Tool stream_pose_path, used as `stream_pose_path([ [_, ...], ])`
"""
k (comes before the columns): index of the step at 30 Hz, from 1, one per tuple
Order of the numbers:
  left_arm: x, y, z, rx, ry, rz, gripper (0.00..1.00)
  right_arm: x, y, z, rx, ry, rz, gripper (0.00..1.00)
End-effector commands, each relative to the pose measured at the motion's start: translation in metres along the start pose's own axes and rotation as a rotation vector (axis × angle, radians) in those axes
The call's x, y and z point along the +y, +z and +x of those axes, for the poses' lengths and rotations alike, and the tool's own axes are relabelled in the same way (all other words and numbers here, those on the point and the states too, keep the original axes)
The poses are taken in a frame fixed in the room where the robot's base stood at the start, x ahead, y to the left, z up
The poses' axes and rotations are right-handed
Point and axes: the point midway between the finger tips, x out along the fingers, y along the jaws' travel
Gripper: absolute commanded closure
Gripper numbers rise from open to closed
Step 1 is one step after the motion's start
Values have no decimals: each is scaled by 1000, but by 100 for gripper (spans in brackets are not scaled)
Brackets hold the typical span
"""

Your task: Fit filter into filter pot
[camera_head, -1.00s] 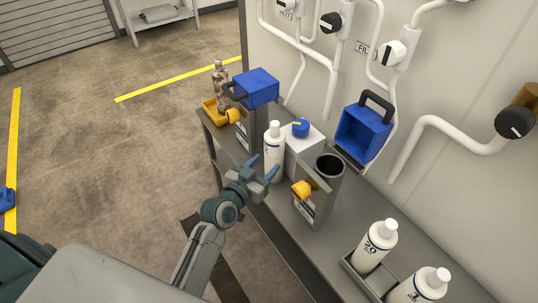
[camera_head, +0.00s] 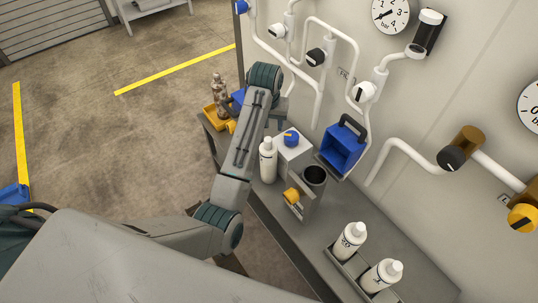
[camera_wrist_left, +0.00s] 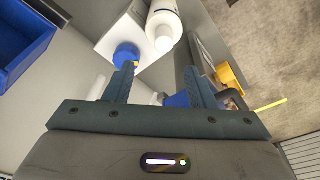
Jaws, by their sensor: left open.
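An open dark grey pot (camera_head: 315,176) stands on the grey bench (camera_head: 385,237); it looks like the filter pot. I cannot tell surely which object is the filter. A white bottle (camera_head: 268,160) stands beside a white box (camera_head: 294,155) with a blue knob (camera_head: 291,138). My left gripper (camera_wrist_left: 160,88) is open and empty in the left wrist view, with the blue knob (camera_wrist_left: 127,56) and white bottle (camera_wrist_left: 164,30) beyond its fingers. In the head view my left wrist hides most of the gripper. My right gripper is not in view.
A blue open bin (camera_head: 341,148) hangs by the wall. White bottles (camera_head: 349,240) stand in a holder at the near end. A yellow tray (camera_head: 213,117) with a brown figure-like object is at the far end. Pipes, valves and a gauge (camera_head: 392,14) line the wall.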

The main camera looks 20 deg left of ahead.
Motion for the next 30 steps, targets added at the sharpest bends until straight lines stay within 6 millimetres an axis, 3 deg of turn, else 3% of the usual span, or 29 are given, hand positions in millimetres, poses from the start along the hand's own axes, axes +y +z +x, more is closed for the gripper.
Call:
stream_pose_path([
  [1,1,-3,-7,-14,-7,-8,50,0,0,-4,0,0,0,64],
  [4,0,-3,-2,-29,-15,-16,50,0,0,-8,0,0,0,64],
  [12,0,-1,39,-27,-15,-16,50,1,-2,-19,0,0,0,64],
  [17,-1,0,49,-26,-14,-15,50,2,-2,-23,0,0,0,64],
  [24,-3,5,78,-28,-14,-14,50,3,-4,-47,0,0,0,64],
  [30,-3,5,98,-25,-13,-14,50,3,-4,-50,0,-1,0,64],
])
